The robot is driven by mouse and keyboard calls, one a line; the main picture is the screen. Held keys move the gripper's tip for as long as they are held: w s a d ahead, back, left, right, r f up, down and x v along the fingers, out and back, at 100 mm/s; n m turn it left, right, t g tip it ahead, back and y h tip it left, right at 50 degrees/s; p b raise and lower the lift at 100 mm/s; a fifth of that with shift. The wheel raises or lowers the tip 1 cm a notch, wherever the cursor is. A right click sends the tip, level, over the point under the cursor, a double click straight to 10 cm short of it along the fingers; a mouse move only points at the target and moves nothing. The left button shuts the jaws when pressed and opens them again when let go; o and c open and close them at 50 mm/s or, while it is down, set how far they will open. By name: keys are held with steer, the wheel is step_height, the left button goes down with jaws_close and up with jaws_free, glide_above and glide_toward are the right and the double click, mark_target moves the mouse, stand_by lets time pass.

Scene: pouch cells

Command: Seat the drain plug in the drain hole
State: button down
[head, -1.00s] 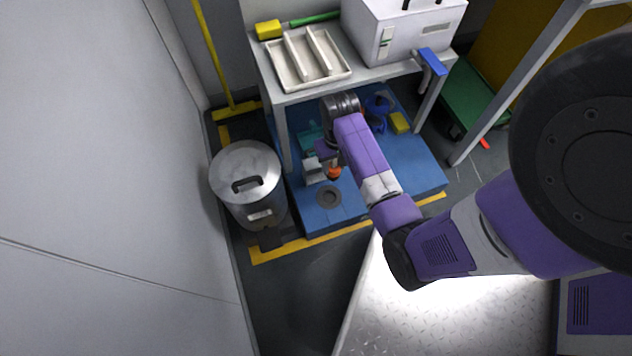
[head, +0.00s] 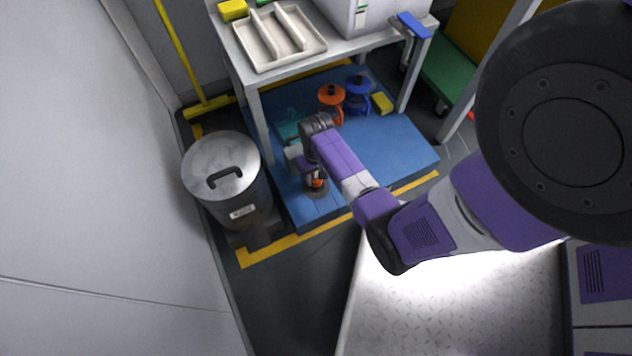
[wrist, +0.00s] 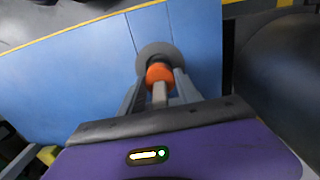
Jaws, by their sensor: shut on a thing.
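The drain plug has an orange body (wrist: 158,73) and a pale stem, and my gripper (wrist: 158,88) is shut on it. In the head view the plug's orange part (head: 317,183) shows just below my gripper (head: 313,174). The grey ring of the drain hole (wrist: 153,50) lies directly beyond the plug in the wrist view. In the head view the ring (head: 317,193) shows around the plug's lower end. The hole's opening is hidden behind the plug, so I cannot tell whether the plug is above it or in it.
The ring is set in a blue platform (head: 400,150) beneath a bench (head: 268,90). An orange jug (head: 332,97), a blue jug (head: 357,90), a yellow block (head: 382,102) and a teal thing (head: 287,130) are farther back. A metal bin (head: 222,170) stands left.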

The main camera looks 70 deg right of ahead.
mark_target(316, 182)
steer(key=shift+f+b, duration=1)
steer(key=shift+f, duration=1)
steer(key=shift+f, duration=0.15)
steer(key=c, duration=0.9)
jaws_free()
steer(key=shift+o, duration=0.2)
